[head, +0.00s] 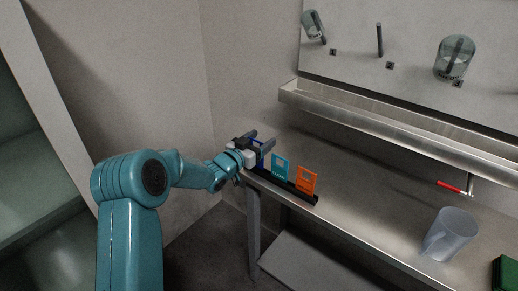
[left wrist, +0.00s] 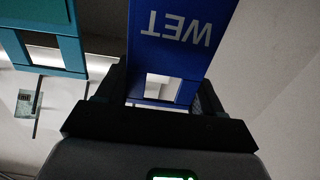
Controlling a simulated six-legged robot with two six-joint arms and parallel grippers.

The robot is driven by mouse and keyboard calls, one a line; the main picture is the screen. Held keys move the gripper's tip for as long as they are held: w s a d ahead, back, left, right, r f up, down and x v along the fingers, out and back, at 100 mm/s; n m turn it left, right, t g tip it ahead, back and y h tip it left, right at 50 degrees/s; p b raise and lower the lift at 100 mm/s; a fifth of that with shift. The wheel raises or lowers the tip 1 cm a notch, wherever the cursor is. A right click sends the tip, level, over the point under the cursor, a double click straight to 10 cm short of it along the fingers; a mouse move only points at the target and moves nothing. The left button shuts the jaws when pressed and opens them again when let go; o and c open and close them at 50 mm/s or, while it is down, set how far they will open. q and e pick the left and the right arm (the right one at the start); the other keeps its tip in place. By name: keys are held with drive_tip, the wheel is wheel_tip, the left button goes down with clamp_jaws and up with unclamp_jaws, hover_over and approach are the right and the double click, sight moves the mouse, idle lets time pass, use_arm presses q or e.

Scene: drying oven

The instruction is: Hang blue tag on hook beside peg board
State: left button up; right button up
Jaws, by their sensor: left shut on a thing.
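The blue tag (left wrist: 178,40) fills the upper middle of the left wrist view, with upside-down white "WET" lettering and a cut-out near the jaws. My left gripper (left wrist: 160,92) is shut on it at the cut-out end. In the head view, my left gripper (head: 262,143) is at the left end of the black tag rack (head: 283,186), and only a sliver of the blue tag (head: 259,158) shows. I cannot tell whether it touches the rack. The peg board (head: 405,45) is at the upper right. I cannot make out the hook. My right gripper is not in view.
A teal tag (head: 280,167) and an orange tag (head: 306,180) stand upright in the rack, right of my gripper. A metal trough (head: 390,125) runs below the board. A clear beaker (head: 449,235) stands on the steel bench (head: 375,220). A red-tipped fitting (head: 453,187) sits under the trough.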

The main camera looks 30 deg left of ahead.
use_arm(q)
wheel_tip(320, 180, up, 18)
drive_tip(key=p, duration=0.2)
drive_tip(key=shift+d, duration=0.1)
idle(0.6)
